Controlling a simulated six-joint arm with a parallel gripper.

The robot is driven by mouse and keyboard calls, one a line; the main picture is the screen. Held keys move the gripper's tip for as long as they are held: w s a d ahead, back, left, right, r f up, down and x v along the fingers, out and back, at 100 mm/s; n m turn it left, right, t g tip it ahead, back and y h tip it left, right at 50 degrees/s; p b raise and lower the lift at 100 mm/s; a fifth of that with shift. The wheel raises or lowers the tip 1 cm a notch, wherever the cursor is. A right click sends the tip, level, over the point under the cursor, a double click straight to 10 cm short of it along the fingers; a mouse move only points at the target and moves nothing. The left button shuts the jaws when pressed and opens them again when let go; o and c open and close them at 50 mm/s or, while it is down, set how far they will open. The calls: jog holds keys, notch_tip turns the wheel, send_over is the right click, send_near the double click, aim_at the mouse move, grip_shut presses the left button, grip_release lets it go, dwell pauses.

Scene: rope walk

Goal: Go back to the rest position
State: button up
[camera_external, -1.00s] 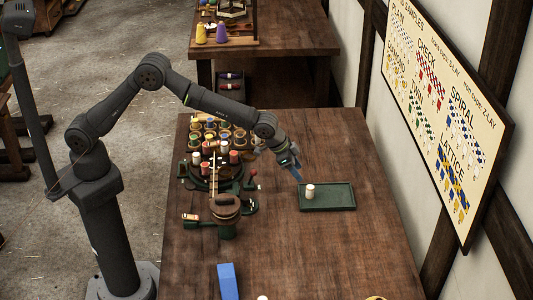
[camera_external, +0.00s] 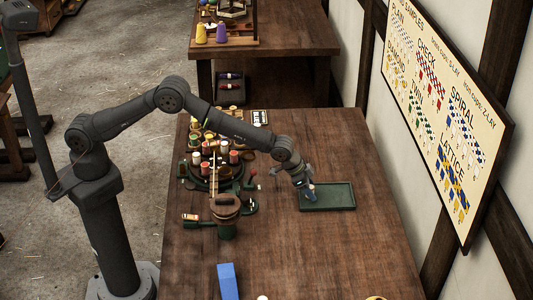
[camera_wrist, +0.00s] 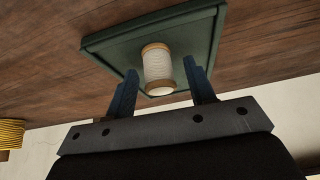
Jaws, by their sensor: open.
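My gripper (camera_external: 309,194) is over the left part of the dark green tray (camera_external: 340,207) on the table. In the wrist view, its two blue fingers (camera_wrist: 161,88) are open, one on each side of a white spool (camera_wrist: 157,66) with tan ends. A gap shows between the spool and each finger. In the external view the gripper hides most or all of the spool.
A dark round machine (camera_external: 226,208) with several coloured bobbins stands left of the tray. A blue block (camera_external: 228,281) lies near the front of the table. The table (camera_external: 330,255) is bare in front of the tray. A sample board (camera_external: 446,110) hangs on the right wall.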

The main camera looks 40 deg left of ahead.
dwell(0.3)
jog(key=v, duration=1.2)
jog(key=x, duration=1.2)
jog(key=shift+f, duration=0.15)
notch_tip(320, 180, up, 5)
jog(key=shift+f, duration=0.1)
jog(key=s+d+r, duration=0.1)
jog(key=s+r, duration=0.6)
jog(key=s, duration=0.5)
jog(key=s+d+f+m+g+h, duration=0.15)
jog(key=s+d+m, duration=0.25)
jog(key=s+d, duration=1)
jog(key=shift+y, duration=0.25)
jog(key=w+f, duration=0.2)
jog(key=w, duration=0.1)
jog(key=w+f, duration=0.2)
jog(key=w, duration=0.1)
jog(key=w+f, duration=0.2)
jog(key=w, duration=0.1)
jog(key=shift+d+f, duration=0.2)
jog(key=shift+f, duration=0.2)
